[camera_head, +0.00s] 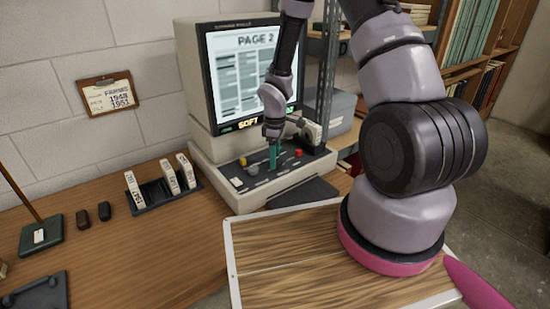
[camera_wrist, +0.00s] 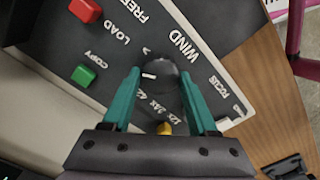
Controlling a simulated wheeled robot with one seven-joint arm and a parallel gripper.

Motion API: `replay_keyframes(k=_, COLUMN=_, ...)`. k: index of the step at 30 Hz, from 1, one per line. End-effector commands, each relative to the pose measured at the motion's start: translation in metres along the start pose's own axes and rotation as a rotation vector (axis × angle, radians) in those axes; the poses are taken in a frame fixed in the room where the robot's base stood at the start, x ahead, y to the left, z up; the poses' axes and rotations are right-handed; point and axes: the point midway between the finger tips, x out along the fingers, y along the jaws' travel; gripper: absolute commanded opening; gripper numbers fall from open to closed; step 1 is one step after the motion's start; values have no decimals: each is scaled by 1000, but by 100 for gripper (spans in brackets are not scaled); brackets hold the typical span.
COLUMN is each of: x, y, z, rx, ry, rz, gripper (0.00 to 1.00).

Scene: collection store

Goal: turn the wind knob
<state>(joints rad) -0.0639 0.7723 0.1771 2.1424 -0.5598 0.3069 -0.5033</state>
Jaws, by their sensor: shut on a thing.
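The microfilm reader (camera_head: 254,78) stands on the wooden desk, its lit screen showing "PAGE 2" and "SOFT". Its sloped control panel (camera_head: 255,170) is below the screen. In the wrist view the round dark wind knob (camera_wrist: 160,78), with a white pointer mark, sits beside the printed word WIND. My gripper (camera_head: 273,160) reaches down to the panel. Its teal fingers (camera_wrist: 158,88) lie on either side of the knob and are shut on it. The head view hides the knob behind the fingers.
Near the knob are a red LOAD button (camera_wrist: 86,9), a green COPY button (camera_wrist: 83,76), a yellow control (camera_wrist: 164,128) and a white FOCUS control (camera_wrist: 224,123). A black rack (camera_head: 165,193) of labelled boxes stands left of the reader. Bare desk lies in front of the rack.

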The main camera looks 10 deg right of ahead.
Motion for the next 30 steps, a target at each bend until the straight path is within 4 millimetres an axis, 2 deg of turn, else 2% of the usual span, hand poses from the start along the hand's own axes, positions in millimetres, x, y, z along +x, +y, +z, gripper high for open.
replay_keyframes(k=15, x=-1, y=2, z=-1, rx=407, ry=3, rz=2, gripper=4)
replay_keyframes(k=30, x=-1, y=2, z=-1, rx=534, ry=4, rz=2, gripper=4)
